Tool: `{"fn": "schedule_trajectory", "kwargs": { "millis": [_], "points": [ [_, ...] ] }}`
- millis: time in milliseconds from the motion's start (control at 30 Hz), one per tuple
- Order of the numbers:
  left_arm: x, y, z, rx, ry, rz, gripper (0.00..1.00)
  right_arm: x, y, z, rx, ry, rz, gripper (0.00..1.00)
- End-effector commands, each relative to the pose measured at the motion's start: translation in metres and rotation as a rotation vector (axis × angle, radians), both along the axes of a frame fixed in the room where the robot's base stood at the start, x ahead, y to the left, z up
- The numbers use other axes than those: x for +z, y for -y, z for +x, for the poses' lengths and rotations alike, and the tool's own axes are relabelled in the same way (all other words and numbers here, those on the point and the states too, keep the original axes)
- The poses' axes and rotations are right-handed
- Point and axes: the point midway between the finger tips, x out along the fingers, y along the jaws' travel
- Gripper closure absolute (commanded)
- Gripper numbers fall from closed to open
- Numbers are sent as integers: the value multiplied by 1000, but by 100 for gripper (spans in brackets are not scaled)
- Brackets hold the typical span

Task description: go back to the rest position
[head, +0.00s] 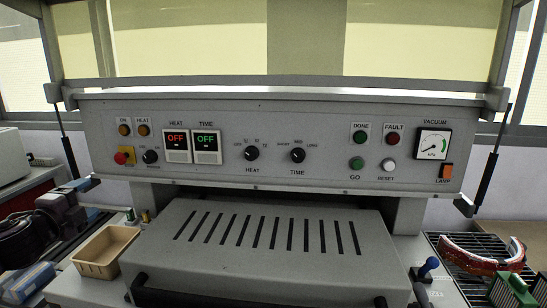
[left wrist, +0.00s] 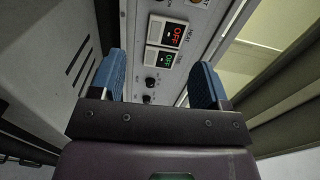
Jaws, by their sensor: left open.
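My left gripper (head: 88,192) is at the left of the head view, in front of the left end of the grey control panel (head: 330,125). In the left wrist view, the two blue-padded fingers of this gripper (left wrist: 158,82) stand wide apart with nothing between them. Beyond them the panel shows tilted, with the red heat display (left wrist: 172,36) and the green time display (left wrist: 163,60). Both displays read OFF. My right gripper is in neither view.
A tan tray (head: 106,252) lies below and right of my left gripper. A slotted grey cover (head: 270,262) with a dark handle fills the front middle. A blue-knobbed lever (head: 428,266) and a red curved object (head: 470,262) on a black rack are at the right.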

Motion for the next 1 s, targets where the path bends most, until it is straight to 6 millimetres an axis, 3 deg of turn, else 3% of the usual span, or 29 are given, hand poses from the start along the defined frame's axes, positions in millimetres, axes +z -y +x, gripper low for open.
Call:
{"fn": "schedule_trajectory", "kwargs": {
  "millis": [33, 267, 467, 700, 1000],
  "points": [
    [-1, 0, 0, 0, -1, -2, 31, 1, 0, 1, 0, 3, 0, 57],
    [-76, 17, -20, 5, -96, -173, 31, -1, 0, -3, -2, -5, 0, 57],
    [-149, 37, -51, 29, -191, -360, 31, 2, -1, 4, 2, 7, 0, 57],
    [-249, 75, -115, 105, -326, -673, 31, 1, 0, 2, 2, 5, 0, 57],
    [-340, 129, -208, 273, -449, -1070, 31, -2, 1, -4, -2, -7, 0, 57]
  ]
}}
